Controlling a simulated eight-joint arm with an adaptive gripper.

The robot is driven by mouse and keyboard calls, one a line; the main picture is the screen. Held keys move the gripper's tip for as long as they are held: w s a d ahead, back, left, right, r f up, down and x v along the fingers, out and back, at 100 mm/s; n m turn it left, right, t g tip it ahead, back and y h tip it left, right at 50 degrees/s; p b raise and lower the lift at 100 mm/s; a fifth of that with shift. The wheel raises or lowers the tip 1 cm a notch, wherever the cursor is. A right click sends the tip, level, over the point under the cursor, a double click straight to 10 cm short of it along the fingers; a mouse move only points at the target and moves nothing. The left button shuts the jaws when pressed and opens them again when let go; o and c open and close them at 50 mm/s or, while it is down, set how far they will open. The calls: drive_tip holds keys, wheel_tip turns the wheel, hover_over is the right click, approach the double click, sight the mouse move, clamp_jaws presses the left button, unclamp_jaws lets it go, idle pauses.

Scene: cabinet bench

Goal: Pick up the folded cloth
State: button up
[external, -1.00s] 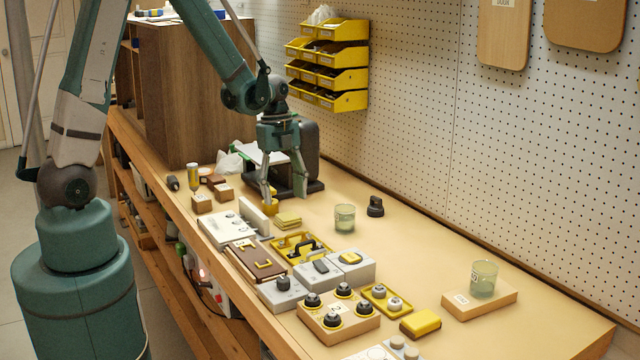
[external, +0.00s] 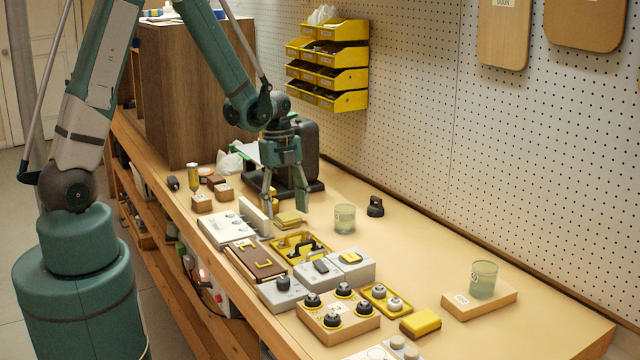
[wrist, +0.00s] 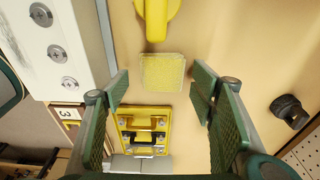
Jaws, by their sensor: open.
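The folded cloth is a small yellow square pad (external: 288,219) lying flat on the bench, beside the white box. In the wrist view the cloth (wrist: 162,72) shows at upper centre, between and slightly beyond the fingertips. My gripper (external: 286,208) points down over the cloth, with one finger on each side of it in the picture. Its fingers (wrist: 161,88) are spread wide in the wrist view, with nothing between them held. I cannot tell the exact height of the fingertips above the bench.
A yellow tray with black handles (wrist: 145,132) lies close to the cloth. A yellow object (wrist: 157,16) is on its other side. A white box with round knobs (external: 229,230) stands to the left. A green glass (external: 344,220) and a black knob (external: 375,206) stand to the right.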

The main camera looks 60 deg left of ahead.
drive_tip(key=shift+d+f, duration=0.15)
drive_tip(key=shift+f, duration=0.7)
drive_tip(key=shift+c, duration=0.2)
drive_tip(key=c, duration=0.9)
